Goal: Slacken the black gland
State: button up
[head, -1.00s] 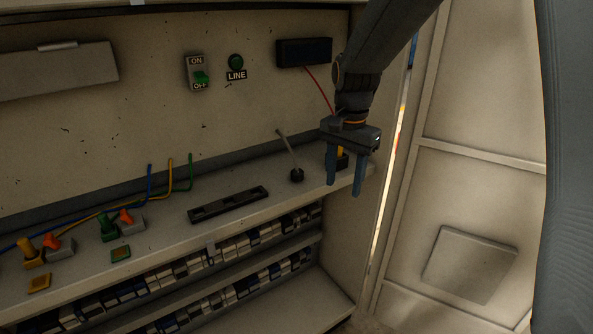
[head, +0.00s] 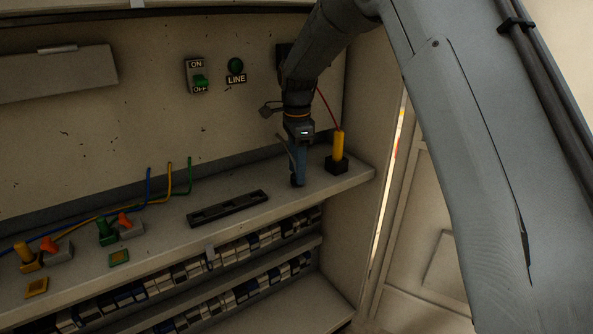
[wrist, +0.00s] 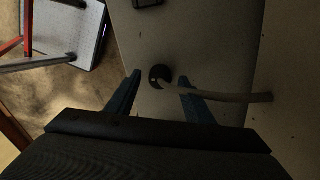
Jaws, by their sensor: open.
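The black gland (wrist: 160,76) shows in the wrist view as a small round dark fitting on the pale bench, with a grey cable (wrist: 235,96) running from it to the right. My gripper (wrist: 161,78) is open, with one blue finger on each side of the gland and gaps visible between. In the head view my gripper (head: 297,182) points down at the bench and hides the gland. The grey cable (head: 281,145) shows just left of the fingers there. I cannot tell how far down the fingers reach around the gland.
A yellow tool in a black base (head: 337,164) with a red wire stands close right of my gripper. A dark slotted strip (head: 228,208) lies on the bench (head: 175,232) to the left. Green and yellow glands (head: 106,230) are further left. An ON/OFF switch (head: 199,76) is on the wall.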

jog(key=shift+f, duration=0.8)
jog(key=c, duration=1.1)
jog(key=shift+o, duration=0.3)
